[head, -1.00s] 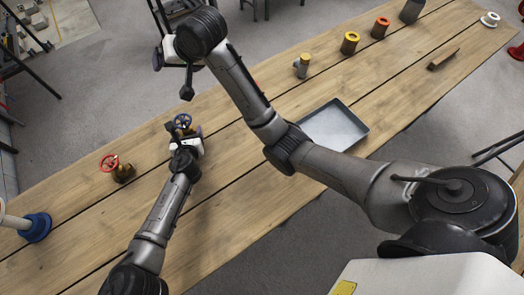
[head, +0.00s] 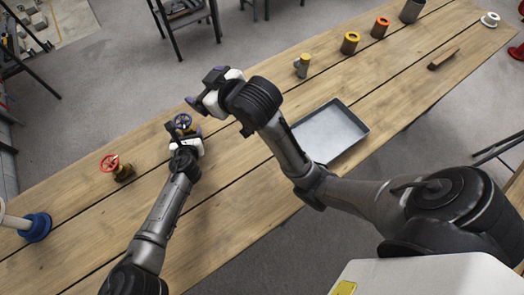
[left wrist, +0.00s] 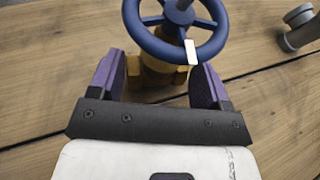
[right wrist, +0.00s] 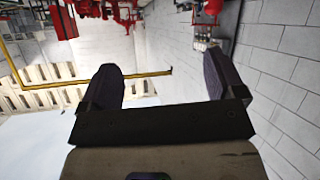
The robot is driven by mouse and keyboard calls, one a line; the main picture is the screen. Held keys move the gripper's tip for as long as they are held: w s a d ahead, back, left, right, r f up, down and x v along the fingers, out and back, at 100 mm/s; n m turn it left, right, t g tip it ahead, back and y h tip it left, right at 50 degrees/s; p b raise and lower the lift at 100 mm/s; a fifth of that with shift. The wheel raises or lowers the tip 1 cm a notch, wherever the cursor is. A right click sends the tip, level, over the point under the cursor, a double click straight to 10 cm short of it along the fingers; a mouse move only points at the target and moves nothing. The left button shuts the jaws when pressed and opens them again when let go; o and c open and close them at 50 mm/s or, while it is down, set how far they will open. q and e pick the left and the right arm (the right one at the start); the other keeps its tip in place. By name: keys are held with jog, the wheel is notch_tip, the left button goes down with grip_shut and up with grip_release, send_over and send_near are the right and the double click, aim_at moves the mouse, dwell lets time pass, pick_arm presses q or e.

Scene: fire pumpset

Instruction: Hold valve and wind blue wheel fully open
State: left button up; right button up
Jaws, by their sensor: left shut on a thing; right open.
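The valve with the blue wheel (head: 183,121) stands on the wooden table at the left middle. In the left wrist view the blue wheel (left wrist: 178,48) has a white mark on its near rim and sits over a brass body (left wrist: 160,72). My left gripper (head: 184,137) is shut on the brass valve body, below the wheel; its purple fingers (left wrist: 160,82) lie either side of the body. My right gripper (head: 202,92) is open and empty, raised above and to the right of the blue wheel. In the right wrist view its fingers (right wrist: 167,85) are wide apart with only background between.
A red-wheeled brass valve (head: 117,168) stands left of the blue one. A blue-based part (head: 35,227) stands at the far left. A grey tray (head: 330,131) lies to the right. Several fittings, including a yellow-topped one (head: 302,66), line the back edge.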

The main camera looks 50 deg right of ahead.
jog(key=s+a+f+g, duration=0.1)
jog(key=s+f+g, duration=0.4)
jog(key=s+f, duration=1.2)
jog(key=shift+f, duration=1.55)
pick_arm(q)
jog(key=o, duration=1.4)
pick_arm(e)
jog(key=shift+w, duration=0.1)
pick_arm(q)
jog(key=shift+a, duration=0.1)
jog(key=v, duration=1.1)
jog(key=shift+s+a+r, duration=0.1)
jog(key=shift+s+a, duration=0.1)
jog(key=shift+s, duration=0.15)
